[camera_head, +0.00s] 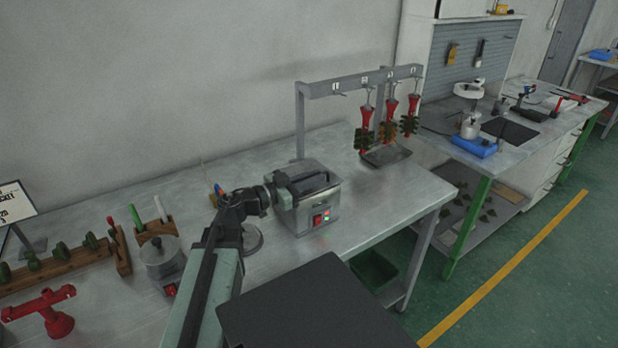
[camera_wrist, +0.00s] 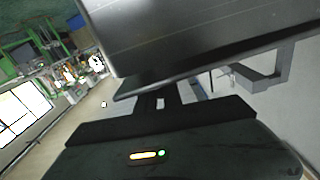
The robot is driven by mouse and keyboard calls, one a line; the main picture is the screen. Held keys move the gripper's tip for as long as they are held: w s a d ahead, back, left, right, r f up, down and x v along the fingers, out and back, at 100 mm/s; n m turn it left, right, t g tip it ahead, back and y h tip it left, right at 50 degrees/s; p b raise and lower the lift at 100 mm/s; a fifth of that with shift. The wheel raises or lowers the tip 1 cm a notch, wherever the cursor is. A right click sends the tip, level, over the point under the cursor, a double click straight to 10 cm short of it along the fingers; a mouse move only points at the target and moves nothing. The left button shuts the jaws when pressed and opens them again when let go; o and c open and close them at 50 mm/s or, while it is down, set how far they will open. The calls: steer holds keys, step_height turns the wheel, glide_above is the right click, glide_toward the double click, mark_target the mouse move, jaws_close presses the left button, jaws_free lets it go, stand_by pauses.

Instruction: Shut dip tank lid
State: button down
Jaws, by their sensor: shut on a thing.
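The dip tank (camera_head: 318,212) is a steel box on the bench, with a red switch and a small green light on its front. Its lid (camera_head: 312,182) shows as a dark part at the top; its exact angle is hard to tell. My gripper (camera_head: 283,190) is at the tank's upper left side, shut on the lid; my wrist hides part of that side. In the wrist view a large grey metal surface fills the top, right in front of my gripper (camera_wrist: 170,95), and hides the fingertips.
A rack (camera_head: 350,84) with red and green wax trees hanging over a tray (camera_head: 386,156) stands right of the tank. A small wax pot (camera_head: 163,262) and wooden holders stand at left. The bench front (camera_head: 385,212) is clear.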

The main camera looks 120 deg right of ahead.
steer(key=shift+s+f, duration=0.1)
steer(key=shift+f, duration=0.3)
steer(key=shift+a, duration=0.1)
steer(key=c, duration=1.5)
jaws_free()
steer(key=shift+s, duration=0.15)
steer(key=shift+s+f, duration=0.1)
